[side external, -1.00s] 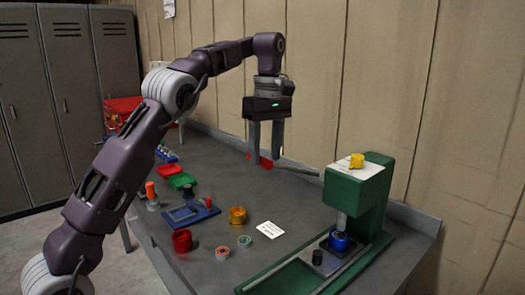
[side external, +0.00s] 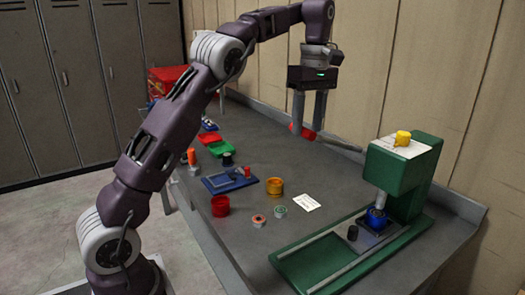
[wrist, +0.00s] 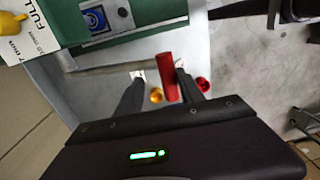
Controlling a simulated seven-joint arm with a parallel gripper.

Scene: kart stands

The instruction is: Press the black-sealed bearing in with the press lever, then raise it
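The green press (side external: 400,180) stands at the right of the bench. Its grey lever (side external: 340,144) reaches left from the head to a red handle (side external: 304,131), with the handle end higher. The ram (side external: 381,200) comes down over a blue part (side external: 376,217) on the press bed. I cannot make out a black-sealed bearing there. My gripper (side external: 309,128) points down at the red handle. In the wrist view the red handle (wrist: 168,78) lies between the two fingers, with a visible gap on the left side. The blue part shows as a ring (wrist: 95,19) there.
A small black knob-like piece (side external: 352,233) is on the press bed. A yellow piece (side external: 402,138) sits on the press head. Left of the press are a white card (side external: 307,202), a yellow ring (side external: 275,186), a red cup (side external: 220,206) and a blue tray (side external: 222,183).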

